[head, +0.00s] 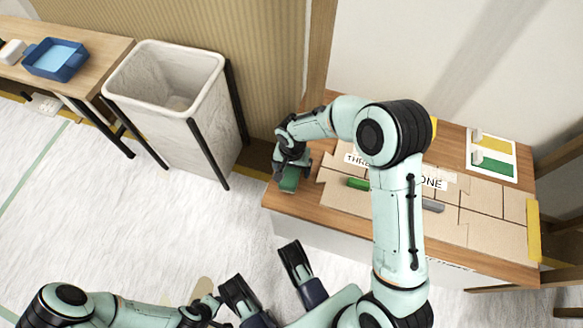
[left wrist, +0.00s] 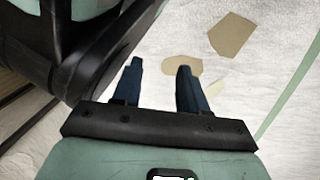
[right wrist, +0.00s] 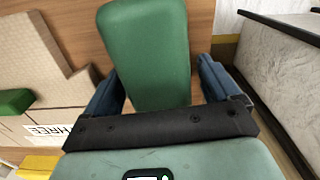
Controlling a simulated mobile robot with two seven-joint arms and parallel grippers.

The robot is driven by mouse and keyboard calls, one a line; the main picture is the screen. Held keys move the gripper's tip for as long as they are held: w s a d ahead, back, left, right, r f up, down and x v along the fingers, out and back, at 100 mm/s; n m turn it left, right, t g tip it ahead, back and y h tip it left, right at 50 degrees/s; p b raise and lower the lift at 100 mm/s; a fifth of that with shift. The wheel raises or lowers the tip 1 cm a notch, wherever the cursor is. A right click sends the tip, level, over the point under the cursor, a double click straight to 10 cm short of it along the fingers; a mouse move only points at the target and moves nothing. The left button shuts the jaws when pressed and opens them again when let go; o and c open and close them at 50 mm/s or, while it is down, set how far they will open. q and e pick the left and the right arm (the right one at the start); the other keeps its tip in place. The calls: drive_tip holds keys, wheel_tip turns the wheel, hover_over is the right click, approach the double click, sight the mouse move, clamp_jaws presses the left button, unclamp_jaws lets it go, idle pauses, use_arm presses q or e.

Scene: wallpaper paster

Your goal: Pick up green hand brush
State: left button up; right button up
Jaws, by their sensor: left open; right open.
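The green hand brush (head: 289,183) lies at the near left corner of the wooden table (head: 283,205). In the right wrist view the brush (right wrist: 148,50) is a long rounded green body. My right gripper (head: 290,170) is over it, open, with one blue finger on each side; gaps show between the fingers and the brush (right wrist: 155,85). The brush's near end is hidden behind the gripper's crossbar. My left gripper (head: 262,270) is open and empty, away from the table, with pale floor beyond its fingers in the left wrist view (left wrist: 160,75).
Tan wallpaper pieces (head: 485,230), a small green block (head: 358,183), a grey bar (head: 433,206) and a colored sheet (head: 492,155) lie on the table. A white bin (head: 175,125) stands to the left. A blue tray (head: 56,60) is on the far-left table.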

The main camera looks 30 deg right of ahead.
drive_tip(key=shift+r, duration=0.1)
drive_tip(key=c, duration=1.1)
drive_tip(key=shift+c, duration=0.2)
drive_tip(key=shift+r, duration=0.1)
use_arm(q)
drive_tip(key=w+d+r+t+p, duration=0.1)
drive_tip(key=w+r+t+p, duration=0.1)
drive_tip(key=w+r+p, duration=0.3)
use_arm(e)
wheel_tip(320, 180, up, 11)
drive_tip(key=shift+r+b, duration=0.15)
drive_tip(key=shift+b, duration=0.6)
use_arm(q)
drive_tip(key=shift+m+g+h, duration=0.3)
drive_tip(key=shift+m+g, duration=0.1)
drive_tip(key=shift+g, duration=0.1)
drive_tip(key=s+d+r+p, duration=0.2)
drive_tip(key=s+r, duration=0.1)
drive_tip(key=shift+r, duration=0.1)
use_arm(e)
wheel_tip(320, 180, up, 9)
drive_tip(key=shift+f, duration=0.2)
